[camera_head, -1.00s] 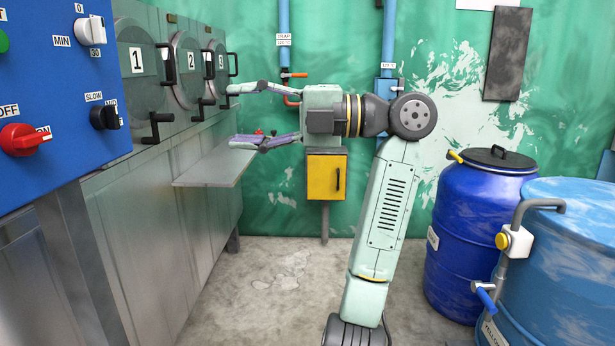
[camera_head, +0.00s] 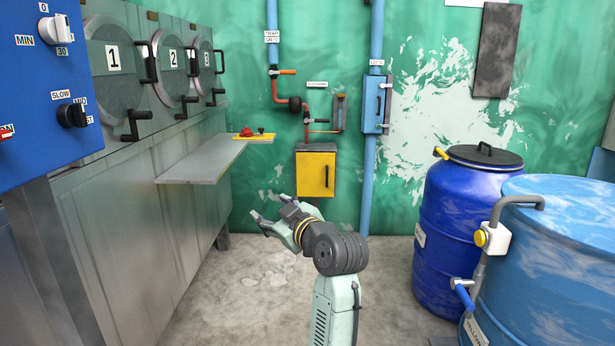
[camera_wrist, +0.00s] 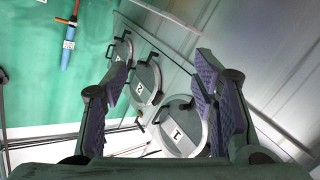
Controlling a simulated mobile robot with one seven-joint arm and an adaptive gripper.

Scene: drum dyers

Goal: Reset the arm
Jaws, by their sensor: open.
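My gripper (camera_head: 262,222) is low in front of the yellow box in the head view, its fingers spread and pointing left and away. In the wrist view my gripper (camera_wrist: 155,105) shows its two padded fingers wide apart with nothing between them. Beyond them, the drum doors numbered 1 (camera_wrist: 182,130), 2 (camera_wrist: 145,82) and 3 (camera_wrist: 121,48) appear tilted. My arm is folded low at the bottom middle of the head view.
Drum machines with a metal shelf (camera_head: 205,163) and red button (camera_head: 247,132) stand left. A blue control panel (camera_head: 45,95) is nearest. A yellow box (camera_head: 316,172) is on the back wall. A dark blue barrel (camera_head: 462,235) and lighter blue barrel (camera_head: 560,260) stand right.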

